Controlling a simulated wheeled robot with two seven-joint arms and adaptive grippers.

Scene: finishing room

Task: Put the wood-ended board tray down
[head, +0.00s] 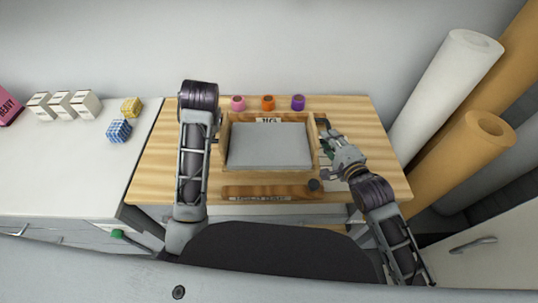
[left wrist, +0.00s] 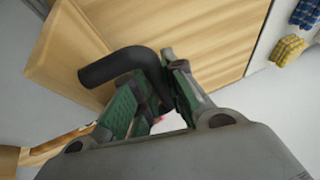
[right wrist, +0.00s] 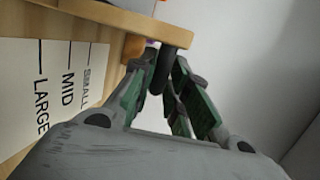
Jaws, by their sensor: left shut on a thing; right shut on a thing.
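The wood-ended board tray (head: 270,178) is over the wooden table in the head view, with a grey board surface (head: 270,146) inside. My left gripper (left wrist: 160,105) is shut on the black handle (left wrist: 120,65) at the tray's left wooden end (left wrist: 62,50). In the head view my left arm hides most of that gripper. My right gripper (head: 326,150) is shut on the handle at the right end; it also shows in the right wrist view (right wrist: 165,85) under the wooden end (right wrist: 125,18). The tray looks about level; I cannot tell whether it touches the table.
Pink (head: 238,103), orange (head: 268,103) and purple (head: 298,102) cups stand along the back edge of the table (head: 370,130). A size label (right wrist: 55,90) lies on the wood. A lettered wooden strip (head: 265,192) is in front. Tall rolls (head: 450,90) stand right.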

